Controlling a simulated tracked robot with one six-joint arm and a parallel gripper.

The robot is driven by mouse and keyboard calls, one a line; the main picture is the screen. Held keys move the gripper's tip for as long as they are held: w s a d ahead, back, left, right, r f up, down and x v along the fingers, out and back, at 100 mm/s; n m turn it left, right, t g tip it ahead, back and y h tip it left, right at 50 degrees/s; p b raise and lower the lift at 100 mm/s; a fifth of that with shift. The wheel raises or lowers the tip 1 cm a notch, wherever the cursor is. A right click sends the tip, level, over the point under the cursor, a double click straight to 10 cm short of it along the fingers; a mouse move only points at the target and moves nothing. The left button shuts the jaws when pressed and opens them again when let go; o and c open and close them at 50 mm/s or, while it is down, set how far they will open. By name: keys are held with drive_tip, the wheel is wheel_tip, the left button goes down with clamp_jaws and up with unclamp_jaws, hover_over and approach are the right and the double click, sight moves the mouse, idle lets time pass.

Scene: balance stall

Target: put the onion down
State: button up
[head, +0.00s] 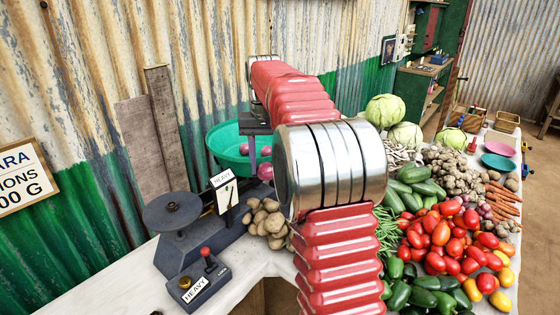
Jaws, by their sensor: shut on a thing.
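My gripper (256,158) shows only in part, as a dark grey body and a finger pointing down, at the green basin behind the scale; my red and silver arm hides the rest. It is shut on what seems to be a purple-red onion (265,172), low at the basin's right front side. Other pink-red round onions (244,149) show in the green basin (217,147). I cannot tell whether the held onion touches the basin or the things beside it.
A dark scale (172,250) with a round pan and HEAVY labels stands left on the white counter. Potatoes (267,222) are heaped beside it. Tomatoes (440,245), peppers, cucumbers and cabbages (385,110) crowd the right. The counter's front left (120,292) is clear.

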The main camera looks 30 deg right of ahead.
drive_tip(key=w+a+f+n, duration=0.1)
drive_tip(key=w+a+f, duration=0.1)
drive_tip(key=a, duration=0.7)
drive_tip(key=w+a+f+n, duration=0.1)
drive_tip(key=w+a+f, duration=0.2)
drive_tip(key=a, duration=0.7)
drive_tip(key=shift+w+a+n, duration=0.15)
drive_tip(key=shift+a+n, duration=0.05)
drive_tip(key=shift+n, duration=0.1)
drive_tip(key=shift+a+f, duration=0.1)
